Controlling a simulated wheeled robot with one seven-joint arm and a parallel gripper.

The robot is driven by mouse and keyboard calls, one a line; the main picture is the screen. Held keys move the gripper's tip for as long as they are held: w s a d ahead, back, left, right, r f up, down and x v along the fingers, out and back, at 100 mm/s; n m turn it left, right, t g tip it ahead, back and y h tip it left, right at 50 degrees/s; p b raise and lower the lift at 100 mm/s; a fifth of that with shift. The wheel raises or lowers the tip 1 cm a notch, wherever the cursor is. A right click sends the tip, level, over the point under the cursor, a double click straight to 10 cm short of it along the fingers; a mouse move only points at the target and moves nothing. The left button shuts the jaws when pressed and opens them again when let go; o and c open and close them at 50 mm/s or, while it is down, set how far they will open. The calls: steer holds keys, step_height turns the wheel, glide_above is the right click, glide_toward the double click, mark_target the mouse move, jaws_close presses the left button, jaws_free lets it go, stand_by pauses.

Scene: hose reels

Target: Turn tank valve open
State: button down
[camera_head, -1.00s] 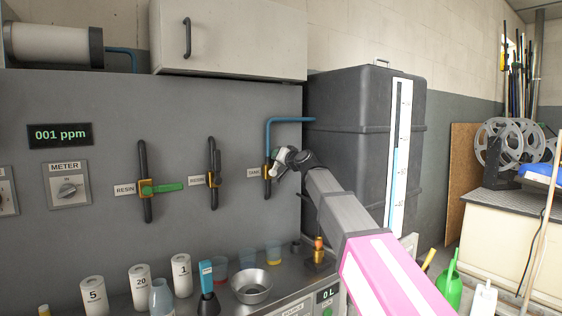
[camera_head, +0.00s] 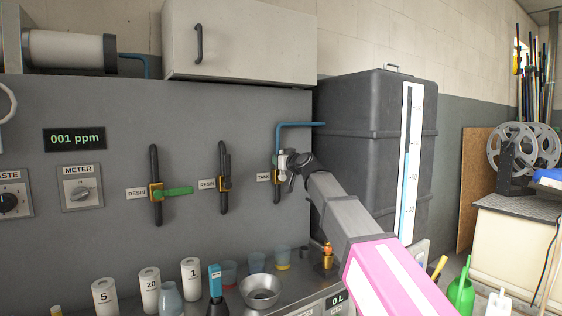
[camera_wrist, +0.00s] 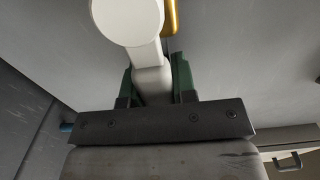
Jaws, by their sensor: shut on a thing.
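The tank valve (camera_head: 277,176) is on the grey wall panel beside its TANK label (camera_head: 263,177), on a dark vertical pipe below the blue tube. My gripper (camera_head: 288,163) is at the valve and partly covers it. In the wrist view, my gripper's green fingers (camera_wrist: 160,80) are shut on a pale valve handle (camera_wrist: 150,55), one on each side. The handle's wide round end (camera_wrist: 127,18) sticks out past the fingers. A yellow part of the valve (camera_wrist: 171,15) shows behind it. The handle's exact angle is hard to tell in the head view.
Two RESIN valves stand to the left, one with a green lever (camera_head: 178,191). The dark tank (camera_head: 358,145) with its level gauge (camera_head: 410,165) stands close on the right. The display (camera_head: 75,139) reads 001 ppm.

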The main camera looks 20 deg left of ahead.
stand_by(0.3)
steer(key=c, duration=0.9)
jaws_free()
steer(key=shift+s+d, duration=0.1)
steer(key=shift+s, duration=0.05)
steer(key=v, duration=1)
steer(key=shift+s+d, duration=0.15)
steer(key=shift+s, duration=0.1)
